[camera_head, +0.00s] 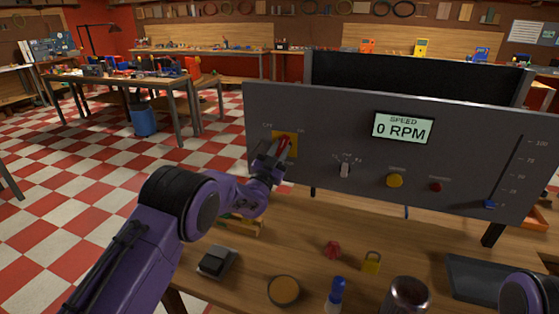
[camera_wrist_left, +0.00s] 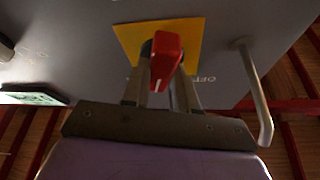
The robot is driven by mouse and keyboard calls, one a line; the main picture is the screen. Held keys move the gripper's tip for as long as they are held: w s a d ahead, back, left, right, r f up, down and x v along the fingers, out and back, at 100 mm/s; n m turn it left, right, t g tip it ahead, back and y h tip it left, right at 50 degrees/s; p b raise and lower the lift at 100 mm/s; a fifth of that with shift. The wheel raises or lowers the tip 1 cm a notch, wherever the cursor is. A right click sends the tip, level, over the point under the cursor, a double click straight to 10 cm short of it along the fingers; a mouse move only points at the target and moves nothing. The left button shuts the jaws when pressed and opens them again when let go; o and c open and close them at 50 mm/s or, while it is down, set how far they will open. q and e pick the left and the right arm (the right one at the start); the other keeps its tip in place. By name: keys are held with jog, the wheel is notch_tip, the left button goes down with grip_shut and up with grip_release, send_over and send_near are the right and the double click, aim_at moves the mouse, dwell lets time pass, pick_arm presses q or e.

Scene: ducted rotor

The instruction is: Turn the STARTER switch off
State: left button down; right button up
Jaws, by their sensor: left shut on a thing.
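The grey control panel (camera_head: 330,140) stands upright on the wooden table. At its upper left is a red switch handle (camera_head: 286,141) on a yellow plate (camera_head: 277,137), with OFF at its left and ON at its right. I cannot read the word STARTER. The handle leans up and to the right. My left gripper (camera_head: 279,150) is shut on the handle. In the left wrist view the red handle (camera_wrist_left: 166,57) sits between the fingers (camera_wrist_left: 162,88), in front of the yellow plate (camera_wrist_left: 192,37). The display (camera_head: 402,127) reads 0 RPM. My right gripper is out of view.
The panel also carries a selector knob (camera_head: 344,170), a yellow button (camera_head: 394,180), a red button (camera_head: 436,187) and a blue slider (camera_head: 490,204).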

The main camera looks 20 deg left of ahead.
pick_arm(q)
jog(key=n+y+b, duration=0.2)
jog(key=n, duration=0.2)
jog(key=shift+t, duration=0.3)
jog(key=n+y+b, duration=0.2)
jog(key=n, duration=0.2)
jog(key=n+y, duration=0.1)
jog(key=n, duration=0.1)
jog(key=n+y+b, duration=0.1)
jog(key=n, duration=0.2)
jog(key=shift+r+g+y, duration=0.1)
jog(key=shift+g+y, duration=0.3)
jog(key=shift+d+r+n+g+y+b, duration=0.1)
jog(key=shift+n+g+y+b, duration=0.3)
jog(key=shift+n, duration=0.8)
jog(key=shift+d+n+g+y+b, duration=0.1)
jog(key=shift+n+g+y+b, duration=0.3)
jog(key=shift+n, duration=0.8)
